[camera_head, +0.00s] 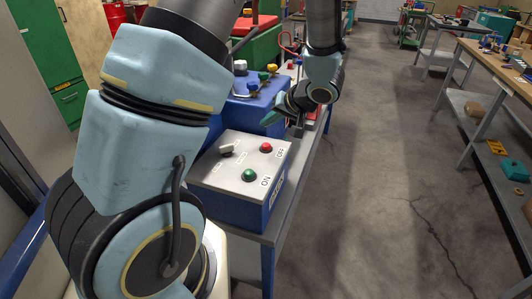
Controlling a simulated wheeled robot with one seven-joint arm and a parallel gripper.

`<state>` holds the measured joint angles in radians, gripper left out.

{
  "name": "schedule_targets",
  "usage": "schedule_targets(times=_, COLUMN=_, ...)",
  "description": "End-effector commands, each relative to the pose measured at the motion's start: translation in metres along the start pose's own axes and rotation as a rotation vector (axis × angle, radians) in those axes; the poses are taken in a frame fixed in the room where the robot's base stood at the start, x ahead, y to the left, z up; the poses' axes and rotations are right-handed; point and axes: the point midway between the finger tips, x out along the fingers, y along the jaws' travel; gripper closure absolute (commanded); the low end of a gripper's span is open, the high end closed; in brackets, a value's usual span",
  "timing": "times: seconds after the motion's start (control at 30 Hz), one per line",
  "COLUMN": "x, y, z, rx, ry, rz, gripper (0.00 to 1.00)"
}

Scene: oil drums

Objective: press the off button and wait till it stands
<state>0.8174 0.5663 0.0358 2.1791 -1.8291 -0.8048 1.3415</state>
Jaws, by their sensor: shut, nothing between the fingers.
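A control box (241,206) with a pale sloped top and blue sides stands on a bench in the middle. The red button (266,147), beside the label OFF, is at its far right. The green button (249,175), beside the label ON, is nearer. A small switch (227,150) sits at the left of the panel. My gripper (268,120) is shut and empty.
A blue machine (258,98) with small coloured knobs stands behind the box. My arm links fill the left foreground. A workbench (475,55) with tools and a lower shelf runs along the right. The concrete aisle (375,190) between is clear.

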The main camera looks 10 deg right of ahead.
Motion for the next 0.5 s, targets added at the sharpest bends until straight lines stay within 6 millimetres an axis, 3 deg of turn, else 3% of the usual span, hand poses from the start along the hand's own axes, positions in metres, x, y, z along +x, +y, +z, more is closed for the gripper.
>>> schedule_targets(times=0.13, x=0.017, y=0.013, z=0.012, rx=0.0, ry=0.002, rz=0.001, gripper=1.0)
schedule_targets(times=0.5, x=0.032, y=0.023, z=0.023, rx=0.0, ry=0.0, rz=-0.001, gripper=1.0)
